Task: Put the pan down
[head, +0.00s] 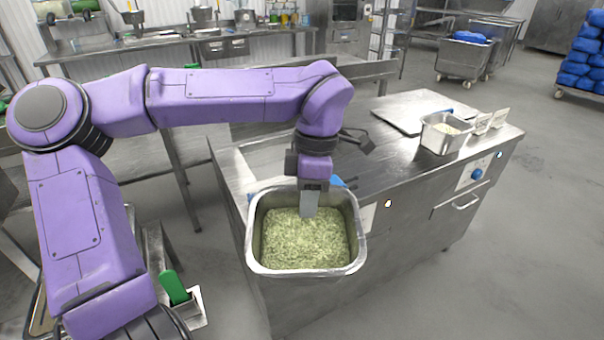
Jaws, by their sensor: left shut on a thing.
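A deep steel pan (257,254) full of pale green rice (300,245) is at the near left corner of the steel counter in the head view. My left gripper (310,205) comes down over the far part of the pan and is shut on it; its fingertips are partly hidden. The pan overlaps the counter's front edge in the picture, and its underside is hidden, so I cannot tell whether it touches anything below. My right gripper is not in view.
The steel counter (385,170) has clear top to the right of the pan. A smaller steel pan (437,141), a flat metal sheet (408,108) and small white cards (490,122) are at its right. A green-handled tool (174,288) is at lower left.

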